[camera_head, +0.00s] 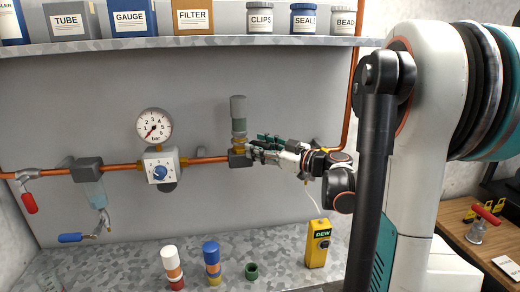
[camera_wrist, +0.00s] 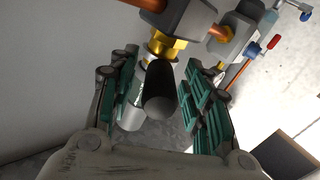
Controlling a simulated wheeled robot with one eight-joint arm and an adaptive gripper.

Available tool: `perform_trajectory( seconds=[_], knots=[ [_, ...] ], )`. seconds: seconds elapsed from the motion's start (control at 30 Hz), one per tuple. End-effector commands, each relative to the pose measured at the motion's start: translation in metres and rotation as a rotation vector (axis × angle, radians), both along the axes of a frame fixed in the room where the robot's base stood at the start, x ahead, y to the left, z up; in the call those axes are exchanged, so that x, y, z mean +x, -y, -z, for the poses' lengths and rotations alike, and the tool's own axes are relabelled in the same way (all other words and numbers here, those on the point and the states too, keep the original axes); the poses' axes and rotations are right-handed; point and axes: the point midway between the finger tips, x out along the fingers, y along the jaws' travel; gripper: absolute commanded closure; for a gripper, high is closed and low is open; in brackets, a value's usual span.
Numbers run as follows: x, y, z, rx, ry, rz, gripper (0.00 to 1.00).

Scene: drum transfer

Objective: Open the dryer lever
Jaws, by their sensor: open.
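The orange pipe runs along the back wall, with a fitting and brass collar under an upright grey cylinder (camera_head: 238,112) right of the gauge. My gripper (camera_head: 256,150) is at the right side of this fitting. In the wrist view my gripper (camera_wrist: 160,100) is open, its green-padded fingers on either side of a dark rounded handle (camera_wrist: 162,92) that I take for the dryer lever. The handle points toward the camera, beside a brass fitting (camera_wrist: 166,44). I see a gap to the fingers on both sides. In the head view the gripper hides the handle.
A pressure gauge (camera_head: 154,125) and a blue-knobbed regulator (camera_head: 160,171) are left of the gripper. A red-handled valve (camera_head: 29,202) and blue-handled valve (camera_head: 72,238) are further left. A shelf (camera_head: 180,43) runs above.

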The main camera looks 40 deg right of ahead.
Motion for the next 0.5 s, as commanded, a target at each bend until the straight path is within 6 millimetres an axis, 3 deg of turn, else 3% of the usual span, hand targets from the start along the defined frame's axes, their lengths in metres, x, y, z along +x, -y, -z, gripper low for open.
perform_trajectory(
  seconds=[0.2,0.4,0.5],
  knots=[
    [0.0003,0.0002,-0.0002,0.000,0.000,0.000,0.55],
    [0.0002,0.0002,-0.0002,0.000,0.000,0.000,0.99],
    [0.0001,0.0003,-0.0002,0.000,0.000,0.000,1.00]
  ],
)
